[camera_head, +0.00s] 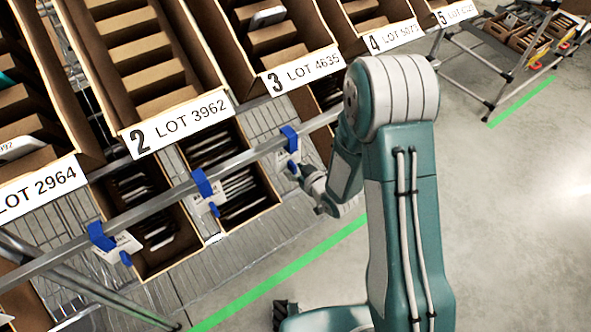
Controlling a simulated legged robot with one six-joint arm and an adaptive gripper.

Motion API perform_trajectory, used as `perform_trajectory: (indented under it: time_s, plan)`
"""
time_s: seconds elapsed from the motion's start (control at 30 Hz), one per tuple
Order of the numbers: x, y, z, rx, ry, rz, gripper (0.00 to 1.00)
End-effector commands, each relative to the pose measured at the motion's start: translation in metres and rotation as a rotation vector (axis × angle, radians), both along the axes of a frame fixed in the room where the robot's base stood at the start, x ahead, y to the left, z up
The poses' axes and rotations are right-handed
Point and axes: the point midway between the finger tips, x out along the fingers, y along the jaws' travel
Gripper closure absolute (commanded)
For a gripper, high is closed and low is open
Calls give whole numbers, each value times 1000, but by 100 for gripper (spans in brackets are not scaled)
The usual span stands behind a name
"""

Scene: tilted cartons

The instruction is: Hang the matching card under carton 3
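Carton 3 (265,42) is a tilted open carton with the label "3 LOT 4635" (301,70) on its front edge. Below it, a blue clip (290,138) sits on the metal rail (243,157), with a small white card (283,160) at it; its print is not legible. My gripper (301,172) is beside this card, close to its lower blue piece, and is small and partly hidden by my arm. I cannot tell whether it holds the card. Two other blue clips with white cards hang on the rail, under carton 2 (207,203) and further left (118,246).
Carton 2 (139,52), labelled LOT 3962, and a carton labelled LOT 2964 (40,187) stand left. Carton 4 (360,22) and carton 5 (425,8) stand right. Lower boxes (270,198) sit behind the rail.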

Motion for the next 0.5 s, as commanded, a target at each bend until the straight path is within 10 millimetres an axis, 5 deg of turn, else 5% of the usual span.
perform_trajectory:
  time_s: [0.33, 0.5]
  plan:
    - [-2, -2, 1, 0, 1, -1, 41]
    - [-20, -14, 11, 1, 1, -3, 41]
